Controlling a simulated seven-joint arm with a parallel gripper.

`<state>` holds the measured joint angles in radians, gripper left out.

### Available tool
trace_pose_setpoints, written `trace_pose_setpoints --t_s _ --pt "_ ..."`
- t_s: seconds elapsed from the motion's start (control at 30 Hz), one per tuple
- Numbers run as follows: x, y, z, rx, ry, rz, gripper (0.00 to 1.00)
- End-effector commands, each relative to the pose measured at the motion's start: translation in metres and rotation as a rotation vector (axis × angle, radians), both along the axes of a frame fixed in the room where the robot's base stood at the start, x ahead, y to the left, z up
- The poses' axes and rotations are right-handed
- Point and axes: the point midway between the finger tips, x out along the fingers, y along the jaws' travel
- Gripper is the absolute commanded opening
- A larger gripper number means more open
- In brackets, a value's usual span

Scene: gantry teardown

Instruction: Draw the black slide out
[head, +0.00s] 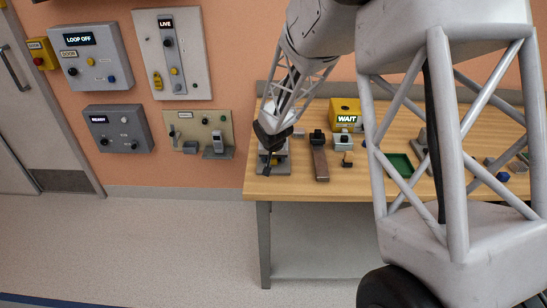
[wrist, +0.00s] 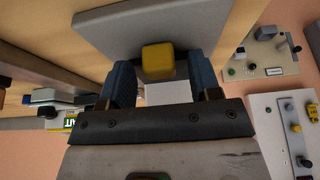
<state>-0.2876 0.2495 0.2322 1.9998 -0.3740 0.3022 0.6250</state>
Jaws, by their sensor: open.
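My gripper (head: 267,166) points down over a grey fixture (head: 281,168) at the left end of the table. In the wrist view its two blue fingers (wrist: 161,66) are apart. A yellow block (wrist: 158,62) on a grey plate (wrist: 100,32) shows between the fingertips; I cannot tell whether they touch it. I cannot surely identify the black slide. A black block (head: 318,138) sits at the far end of a brown strip (head: 321,165), right of my gripper. My gripper hides part of the grey fixture.
The wooden table (head: 300,190) has a grey fixture (head: 344,143), a yellow box reading WAIT (head: 346,107) and a green tray (head: 401,163) further right. My arm hides part of the table. Control panels (head: 118,129) hang on the wall at left. The front left tabletop is clear.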

Motion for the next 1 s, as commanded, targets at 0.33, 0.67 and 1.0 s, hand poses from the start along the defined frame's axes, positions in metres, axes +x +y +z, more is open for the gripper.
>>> trace_pose_setpoints --t_s 0.33,0.67,1.0 --pt "0.0013 0.0001 -0.0024 0.000 0.000 0.000 0.57" --pt "0.0012 0.0001 -0.0023 0.000 0.000 0.000 0.16" --pt "-0.0009 0.0002 -0.0022 0.000 0.000 0.000 0.00"
